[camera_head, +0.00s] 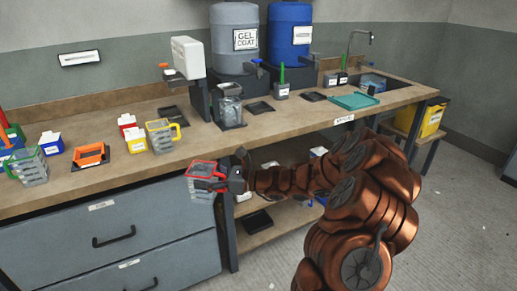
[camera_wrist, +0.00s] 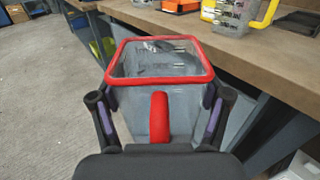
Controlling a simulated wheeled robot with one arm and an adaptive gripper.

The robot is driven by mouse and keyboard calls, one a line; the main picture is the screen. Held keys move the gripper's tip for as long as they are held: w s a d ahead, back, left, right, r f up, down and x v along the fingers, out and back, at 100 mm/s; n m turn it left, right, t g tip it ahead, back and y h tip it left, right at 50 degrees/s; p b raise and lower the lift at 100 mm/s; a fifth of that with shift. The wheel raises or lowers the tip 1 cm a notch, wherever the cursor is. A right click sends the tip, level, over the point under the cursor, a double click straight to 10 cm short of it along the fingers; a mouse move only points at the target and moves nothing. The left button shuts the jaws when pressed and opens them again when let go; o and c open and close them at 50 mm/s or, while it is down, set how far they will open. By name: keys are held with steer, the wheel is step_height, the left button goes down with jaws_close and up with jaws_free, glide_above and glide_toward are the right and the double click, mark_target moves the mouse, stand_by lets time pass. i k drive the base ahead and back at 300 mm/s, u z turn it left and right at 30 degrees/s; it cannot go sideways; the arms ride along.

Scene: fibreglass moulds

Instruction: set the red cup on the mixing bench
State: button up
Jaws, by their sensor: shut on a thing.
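The red cup (camera_head: 203,170) is a clear measuring cup with a red rim and red handle. My gripper (camera_head: 222,183) is shut on it and holds it upright in front of the bench's front edge, over the floor side. In the wrist view the cup (camera_wrist: 160,62) sits between both fingers of my gripper (camera_wrist: 158,125), with its handle toward my palm. The cup looks empty apart from what shows through its clear walls. The mixing bench (camera_head: 95,186) is a long brown worktop beyond the cup, with grey drawers below.
A yellow-handled clear cup (camera_head: 160,137), an orange holder (camera_head: 91,155), small tubs and a green-handled cup (camera_head: 28,167) stand on the left worktop. The grey drum (camera_head: 235,40) and blue drum (camera_head: 289,35) stand behind. Bare worktop lies along the front edge (camera_head: 200,146).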

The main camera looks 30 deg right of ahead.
mark_target(308, 115)
steer(key=z, duration=1.1)
